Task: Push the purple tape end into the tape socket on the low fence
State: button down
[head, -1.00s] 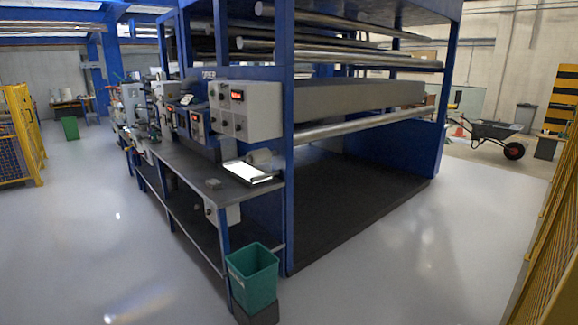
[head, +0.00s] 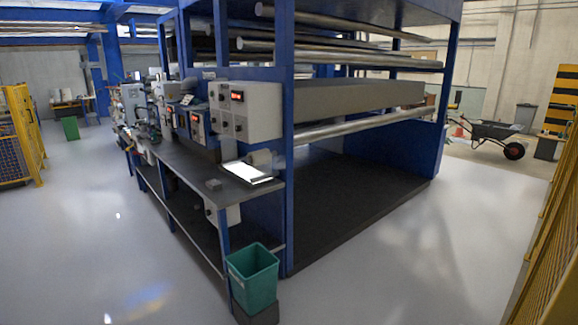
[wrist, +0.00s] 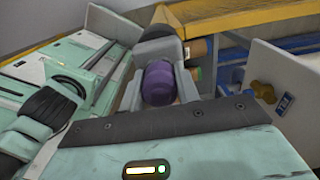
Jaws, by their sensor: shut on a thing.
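In the wrist view a rounded purple thing, which I take to be the purple tape end (wrist: 158,84), sits between the grey fingers of my gripper (wrist: 160,62). The fingers are shut on it. A dark piece shows just beyond it, and a brown and a green-tipped stub lie close to its right. A yellow rail (wrist: 235,14) runs across the top of the wrist view; I cannot tell if it is the low fence. I cannot make out the tape socket. My gripper is not seen in the head view.
The head view shows a blue roller machine (head: 365,95) with a dark bench (head: 200,170) along its left side. A green bin (head: 252,275) stands at the bench's near end. Yellow fencing (head: 555,240) is at the right edge. Grey floor is open left and right.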

jog(key=shift+r+p, duration=2.9)
jog(key=shift+r, duration=0.15)
jog(key=shift+s, duration=0.1)
